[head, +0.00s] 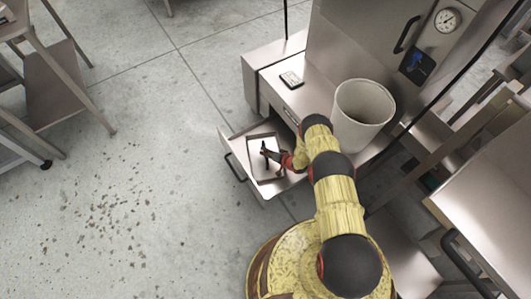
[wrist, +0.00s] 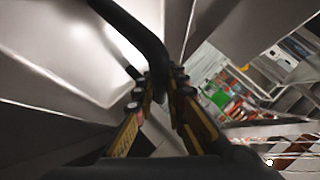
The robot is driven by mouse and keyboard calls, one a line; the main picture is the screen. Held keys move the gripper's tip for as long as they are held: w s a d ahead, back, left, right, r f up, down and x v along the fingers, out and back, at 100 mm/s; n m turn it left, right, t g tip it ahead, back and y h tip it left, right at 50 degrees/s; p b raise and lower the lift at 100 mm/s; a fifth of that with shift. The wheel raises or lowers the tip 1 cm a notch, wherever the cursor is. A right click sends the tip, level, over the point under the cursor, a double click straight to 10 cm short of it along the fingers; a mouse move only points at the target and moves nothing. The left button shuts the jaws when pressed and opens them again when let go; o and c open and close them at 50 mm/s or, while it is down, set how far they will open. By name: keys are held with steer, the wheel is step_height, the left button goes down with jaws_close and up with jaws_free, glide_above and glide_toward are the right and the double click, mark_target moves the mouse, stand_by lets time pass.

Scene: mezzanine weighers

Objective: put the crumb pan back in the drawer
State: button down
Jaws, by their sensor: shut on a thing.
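The crumb pan (head: 254,141) is a shallow, pale rectangular pan with a bright inside. It lies within the outline of the pulled-out drawer (head: 229,138); I cannot tell whether it rests on the drawer floor or hangs just above it. The drawer has a dark handle (head: 235,168) on its front. My gripper (head: 271,154) is over the pan, shut on a dark bar that appears to be the pan's handle. In the wrist view, my fingers (wrist: 163,88) close around this thick dark bar (wrist: 135,28), with a bright metal surface beside it.
The steel cabinet (head: 340,35) with a gauge stands behind the drawer. A pale bin (head: 360,112) and a small dark-faced device (head: 291,80) sit on its ledge. Crumbs (head: 110,205) lie scattered on the floor at left. Steel counters (head: 490,195) stand at right; the left floor is open.

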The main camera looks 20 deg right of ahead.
steer(key=c, duration=1.9)
jaws_free()
steer(key=shift+f, duration=0.1)
steer(key=shift+o, duration=0.4)
